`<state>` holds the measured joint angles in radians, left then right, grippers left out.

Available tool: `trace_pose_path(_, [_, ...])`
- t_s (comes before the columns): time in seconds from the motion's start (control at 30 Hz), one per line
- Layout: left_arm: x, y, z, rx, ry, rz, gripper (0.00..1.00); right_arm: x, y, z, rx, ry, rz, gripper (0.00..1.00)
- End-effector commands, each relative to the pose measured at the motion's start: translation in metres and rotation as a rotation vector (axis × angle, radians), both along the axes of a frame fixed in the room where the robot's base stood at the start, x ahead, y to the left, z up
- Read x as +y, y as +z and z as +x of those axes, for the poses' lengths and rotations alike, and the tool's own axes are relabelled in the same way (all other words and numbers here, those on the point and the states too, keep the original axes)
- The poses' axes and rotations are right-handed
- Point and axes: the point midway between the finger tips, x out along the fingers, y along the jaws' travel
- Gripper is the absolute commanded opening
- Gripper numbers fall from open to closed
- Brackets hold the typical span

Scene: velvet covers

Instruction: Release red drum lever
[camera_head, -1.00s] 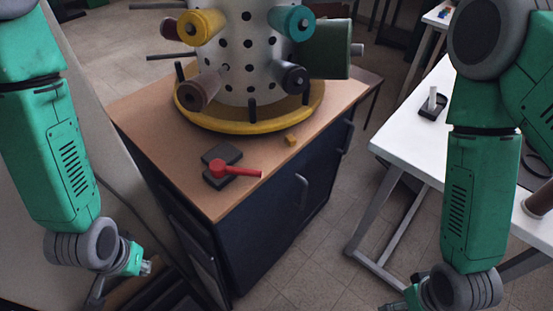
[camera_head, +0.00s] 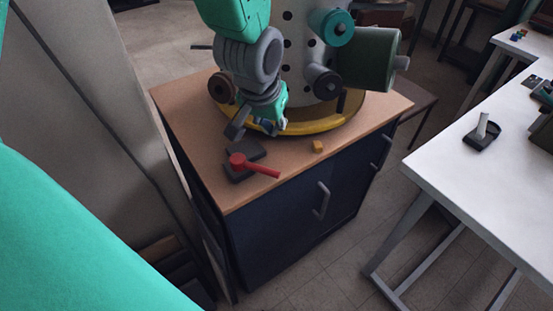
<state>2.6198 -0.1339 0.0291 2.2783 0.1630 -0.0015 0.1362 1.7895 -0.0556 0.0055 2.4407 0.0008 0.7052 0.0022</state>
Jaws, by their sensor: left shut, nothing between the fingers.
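The red lever (camera_head: 262,168) lies over a dark base (camera_head: 246,150) on the wooden cabinet top, its round hub at the left and its handle pointing right. The pale perforated drum (camera_head: 300,75) stands behind it on a yellow ring (camera_head: 318,125). My left gripper (camera_head: 272,127) is shut and empty, pointing down in front of the drum, above and behind the lever in the picture. It appears apart from the lever. My left arm hides part of the drum and ring. My right gripper is out of view.
A small yellow block (camera_head: 318,146) sits right of the lever. A green cylinder (camera_head: 366,58), a teal knob (camera_head: 333,27) and a dark knob (camera_head: 327,85) stick out from the drum. A white table (camera_head: 455,165) stands at the right; floor separates it from the cabinet.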

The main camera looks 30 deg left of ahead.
Motion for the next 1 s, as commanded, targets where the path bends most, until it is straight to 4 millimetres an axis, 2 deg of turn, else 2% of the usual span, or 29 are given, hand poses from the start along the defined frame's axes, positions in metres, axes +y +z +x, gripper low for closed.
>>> trace_pose_path(0.13, [-0.001, -0.004, 0.002, 0.0, -0.002, 0.002, 0.0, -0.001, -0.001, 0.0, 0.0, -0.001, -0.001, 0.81])
trace_pose_path(0.27, [0.002, -0.021, 0.006, 0.003, 0.0, -0.001, 0.0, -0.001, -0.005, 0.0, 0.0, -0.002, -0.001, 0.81])
trace_pose_path(0.67, [0.008, -0.099, 0.033, 0.002, 0.0, -0.001, 0.0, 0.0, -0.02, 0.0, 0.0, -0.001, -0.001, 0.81])
trace_pose_path(0.8, [0.002, -0.097, 0.01, 0.0, -0.002, 0.001, 0.0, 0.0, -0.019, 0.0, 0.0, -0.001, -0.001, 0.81])
trace_pose_path(1.0, [-0.002, -0.098, -0.005, -0.001, -0.002, 0.002, 0.0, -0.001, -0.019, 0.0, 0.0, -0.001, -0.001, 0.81])
